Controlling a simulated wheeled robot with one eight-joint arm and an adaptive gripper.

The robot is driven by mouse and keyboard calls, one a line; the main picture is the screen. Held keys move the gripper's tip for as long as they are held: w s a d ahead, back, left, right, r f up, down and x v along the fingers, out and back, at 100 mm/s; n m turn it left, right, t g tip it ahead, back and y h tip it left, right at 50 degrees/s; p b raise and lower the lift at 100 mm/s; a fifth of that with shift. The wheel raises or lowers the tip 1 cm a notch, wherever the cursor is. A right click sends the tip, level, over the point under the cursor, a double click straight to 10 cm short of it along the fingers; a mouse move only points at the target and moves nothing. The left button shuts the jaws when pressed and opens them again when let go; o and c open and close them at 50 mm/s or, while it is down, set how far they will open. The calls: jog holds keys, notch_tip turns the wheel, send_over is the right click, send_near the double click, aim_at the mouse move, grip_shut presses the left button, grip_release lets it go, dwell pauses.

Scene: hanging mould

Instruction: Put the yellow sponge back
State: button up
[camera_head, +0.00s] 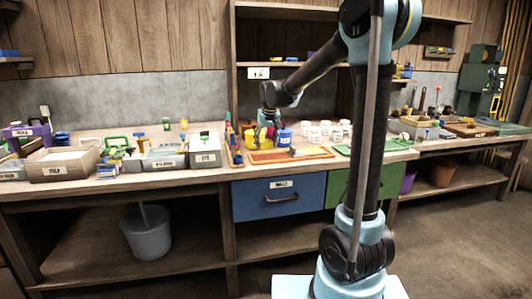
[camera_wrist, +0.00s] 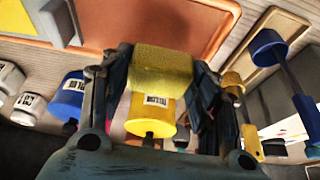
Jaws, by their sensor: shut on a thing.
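The yellow sponge (camera_wrist: 162,72) is a rough-surfaced block between the two fingers of my gripper (camera_wrist: 160,85) in the wrist view. My gripper is shut on it. A yellow pot (camera_wrist: 152,112) with a label shows just beyond the sponge, partly hidden by it; I cannot tell whether they touch. In the head view my gripper (camera_head: 268,124) is over the bench among the pots, left of the blue pot (camera_head: 285,138). The sponge is too small there to tell from the yellow pot.
An orange tray (camera_head: 290,156) lies at the bench front, below my gripper in the head view. Several white pots (camera_head: 314,136) stand to its right, and a green tray (camera_head: 398,145) beyond them. Labelled boxes (camera_head: 62,165) crowd the bench's left. A shelf (camera_head: 290,64) rises behind.

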aim_at(266, 149)
jog(key=shift+f, duration=2.25)
jog(key=o, duration=1.1)
jog(key=v, duration=1.2)
jog(key=s+d+f, duration=0.2)
jog(key=s+d, duration=0.5)
jog(key=d, duration=0.1)
jog(key=s+d+f+m, duration=0.1)
jog(key=s+d+f, duration=0.4)
jog(key=s, duration=0.4)
jog(key=s+d+f+m+g, duration=0.1)
jog(key=s+d+f, duration=0.4)
jog(key=s, duration=0.5)
jog(key=s+d+f+m+g+h, duration=0.1)
jog(key=s+d+f, duration=0.4)
jog(key=s+f, duration=0.2)
jog(key=s, duration=0.2)
jog(key=shift+s+f, duration=0.25)
jog(key=shift+f, duration=0.15)
